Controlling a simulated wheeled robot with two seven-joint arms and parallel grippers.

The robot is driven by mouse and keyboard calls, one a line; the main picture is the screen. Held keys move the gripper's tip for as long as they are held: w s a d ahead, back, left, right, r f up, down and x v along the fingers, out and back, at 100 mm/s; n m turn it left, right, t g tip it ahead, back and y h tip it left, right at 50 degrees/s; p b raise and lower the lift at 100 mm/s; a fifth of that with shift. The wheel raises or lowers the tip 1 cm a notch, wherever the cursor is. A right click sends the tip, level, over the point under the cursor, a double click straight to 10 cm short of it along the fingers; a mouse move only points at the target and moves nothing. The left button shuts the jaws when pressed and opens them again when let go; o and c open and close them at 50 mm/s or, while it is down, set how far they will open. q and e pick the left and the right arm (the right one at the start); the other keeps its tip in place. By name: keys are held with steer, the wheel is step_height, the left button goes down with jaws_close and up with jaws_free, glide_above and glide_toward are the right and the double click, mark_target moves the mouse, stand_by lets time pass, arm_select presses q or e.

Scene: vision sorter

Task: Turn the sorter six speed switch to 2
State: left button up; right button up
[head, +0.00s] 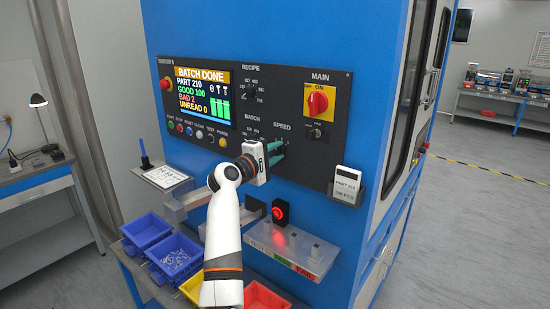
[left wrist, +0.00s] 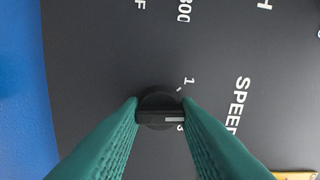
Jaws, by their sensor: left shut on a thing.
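The black speed switch (left wrist: 160,100) is a round knob with a grip bar on the dark control panel (head: 330,95). In the left wrist view, its white mark points to the right, toward the printed word SPEED, between the digits 1 and 3. No digit 2 shows; the finger covers that spot. My left gripper (head: 275,150) has its green fingers shut on the bar, one on each side; they show in the left wrist view too (left wrist: 160,117). In the head view the gripper largely hides the switch, below the SPEED label. My right gripper is not in view.
The batch selector (head: 251,133) is close left of my gripper. The red MAIN switch (head: 317,101) is up to the right. Blue bins (head: 146,230) stand at lower left.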

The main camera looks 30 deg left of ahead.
arm_select(q)
steer(key=shift+f+m, duration=0.1)
steer(key=shift+m, duration=0.5)
steer(key=o, duration=1)
steer(key=shift+c, duration=0.2)
steer(key=shift+b, duration=0.3)
steer(key=s+b, duration=0.3)
steer(key=s, duration=0.9)
steer(key=shift+a, duration=0.45)
